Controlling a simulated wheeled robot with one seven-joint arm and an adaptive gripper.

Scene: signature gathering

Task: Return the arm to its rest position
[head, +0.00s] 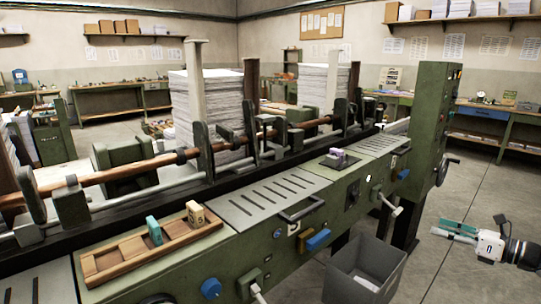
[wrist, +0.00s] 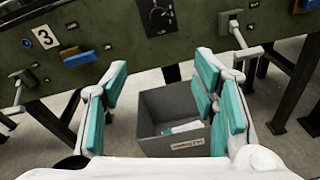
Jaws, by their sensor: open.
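My gripper (head: 446,229) is at the lower right in the head view, held out over the grey floor to the right of the machine. Its teal-padded fingers point left, toward the machine. In the wrist view my gripper (wrist: 161,70) has its two fingers spread wide, with nothing held between them. A grey bin (wrist: 165,140) shows beyond and between the fingers, standing on the floor apart from them. Some pale pieces lie inside it, and a label is on its front.
The long green machine (head: 255,255) runs diagonally, with a lever (head: 390,205) sticking out. The grey bin (head: 350,288) stands beside it. A wooden tray (head: 130,250) holds a teal block (head: 154,231) and a tan block (head: 196,214). Open floor (head: 480,185) surrounds my gripper.

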